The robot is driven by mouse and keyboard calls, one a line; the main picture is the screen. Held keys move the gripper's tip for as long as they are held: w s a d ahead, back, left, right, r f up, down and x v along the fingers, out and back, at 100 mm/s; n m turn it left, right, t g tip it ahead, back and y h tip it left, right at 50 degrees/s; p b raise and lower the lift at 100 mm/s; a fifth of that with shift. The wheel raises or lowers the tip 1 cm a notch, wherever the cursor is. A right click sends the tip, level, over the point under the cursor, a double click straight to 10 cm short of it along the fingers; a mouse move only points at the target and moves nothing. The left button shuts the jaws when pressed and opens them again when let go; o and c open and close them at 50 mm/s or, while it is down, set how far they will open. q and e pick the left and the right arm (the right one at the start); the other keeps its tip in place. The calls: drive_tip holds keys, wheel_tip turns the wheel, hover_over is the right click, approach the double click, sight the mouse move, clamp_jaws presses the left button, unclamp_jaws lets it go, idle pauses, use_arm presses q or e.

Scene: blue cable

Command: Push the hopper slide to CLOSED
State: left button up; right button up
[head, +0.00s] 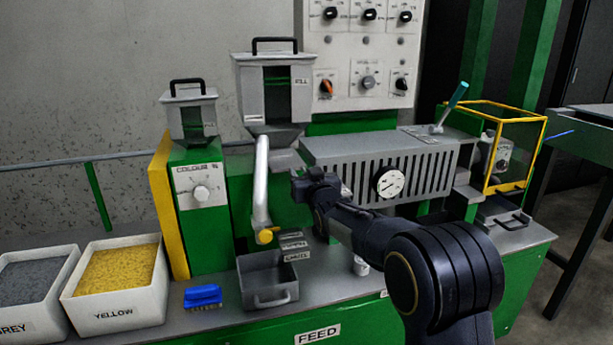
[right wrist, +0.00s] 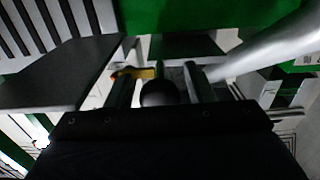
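The main hopper (head: 270,95), a grey bin with a dark handle and a window, stands on the green machine. A grey plate below its throat (head: 287,160) looks like the hopper slide; its OPEN or CLOSED position cannot be read. My right gripper (head: 312,188) is just right of and below that plate. In the right wrist view the gripper fingers (right wrist: 160,88) are apart, with a dark round knob (right wrist: 158,94) between them and visible gaps at its sides. Part of the knob is hidden by the gripper body. My left gripper is out of view.
A white pipe (head: 261,185) with a yellow end runs down just left of my gripper. The slotted grey barrel housing (head: 420,165) with a gauge is to the right. A grey tray (head: 268,283) and blue brush (head: 203,296) lie on the bench below.

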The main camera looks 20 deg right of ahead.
drive_tip(key=s, duration=0.8)
drive_tip(key=shift+d, duration=0.15)
